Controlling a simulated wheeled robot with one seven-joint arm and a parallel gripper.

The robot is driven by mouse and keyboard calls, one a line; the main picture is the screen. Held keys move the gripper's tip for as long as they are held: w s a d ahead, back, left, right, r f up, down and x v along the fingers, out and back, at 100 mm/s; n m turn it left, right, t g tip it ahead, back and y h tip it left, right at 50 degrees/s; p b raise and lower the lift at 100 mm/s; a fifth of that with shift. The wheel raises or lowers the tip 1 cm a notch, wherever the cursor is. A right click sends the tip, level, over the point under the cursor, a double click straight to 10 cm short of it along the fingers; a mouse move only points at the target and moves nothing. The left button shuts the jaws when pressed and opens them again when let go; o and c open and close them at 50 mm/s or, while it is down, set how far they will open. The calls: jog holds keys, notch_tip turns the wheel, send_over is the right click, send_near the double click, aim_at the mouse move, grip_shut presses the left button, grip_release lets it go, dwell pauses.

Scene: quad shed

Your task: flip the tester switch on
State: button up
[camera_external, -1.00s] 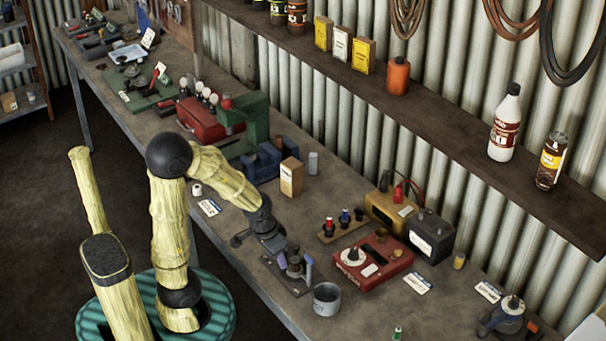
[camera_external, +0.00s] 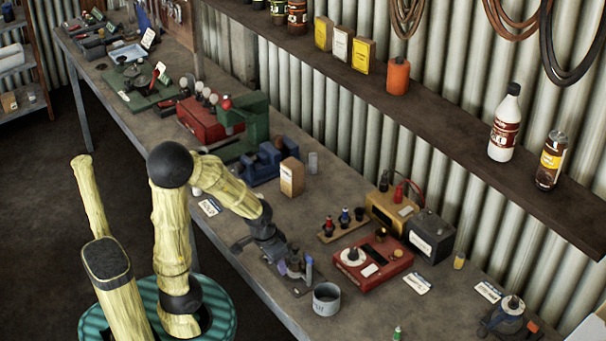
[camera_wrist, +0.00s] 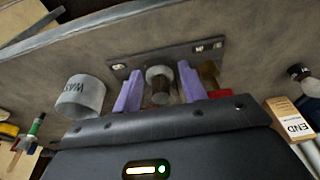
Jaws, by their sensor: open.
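A red box (camera_external: 371,265) with a white dial and a small brass-coloured knob sits on the bench in the outside view; it looks like a tester. My gripper (camera_external: 296,270) is to its left, low over a dark plate (camera_external: 301,291) on the bench. In the wrist view, the purple fingers of my gripper (camera_wrist: 160,90) are open. A grey knob-like post (camera_wrist: 160,78) with a pale round end shows between them, with gaps on both sides. It stands by a dark strip (camera_wrist: 150,58) with metal fittings. I cannot tell which part is the switch.
A grey cup (camera_external: 326,299) stands close to the right of my gripper; it also shows in the wrist view (camera_wrist: 82,98). A small rack (camera_external: 343,228) and a dark box (camera_external: 431,238) stand behind. A cardboard box (camera_external: 291,178) is farther back. The bench's front edge is near.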

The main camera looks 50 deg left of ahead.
jog(key=shift+w+r, duration=0.1)
jog(key=shift+r, duration=0.25)
jog(key=c, duration=0.7)
jog(key=shift+m, duration=0.4)
jog(key=w+v, duration=0.1)
jog(key=v, duration=0.5)
jog(key=w+v, duration=0.2)
jog(key=v, duration=0.4)
jog(key=w+r+v, duration=0.1)
jog(key=v, duration=0.5)
jog(key=shift+w+d+r+p, duration=0.1)
jog(key=shift+w+r+p, duration=0.05)
jog(key=shift+r+p, duration=0.25)
grip_shut()
jog(key=w+d+m+p, duration=0.5)
jog(key=w+m+p, duration=0.25)
jog(key=m, duration=0.55)
jog(key=w+d+m+p, duration=0.6)
jog(key=w+m+p, duration=0.15)
jog(key=m, duration=0.65)
jog(key=w+d+f+m+g+p, duration=0.1)
jog(key=w+d+f+m+p, duration=0.2)
jog(key=f+m, duration=0.3)
jog(key=shift+w+d+m, duration=0.4)
jog(key=shift+d+m, duration=0.4)
jog(key=shift+m, duration=0.3)
jog(key=shift+r, duration=0.1)
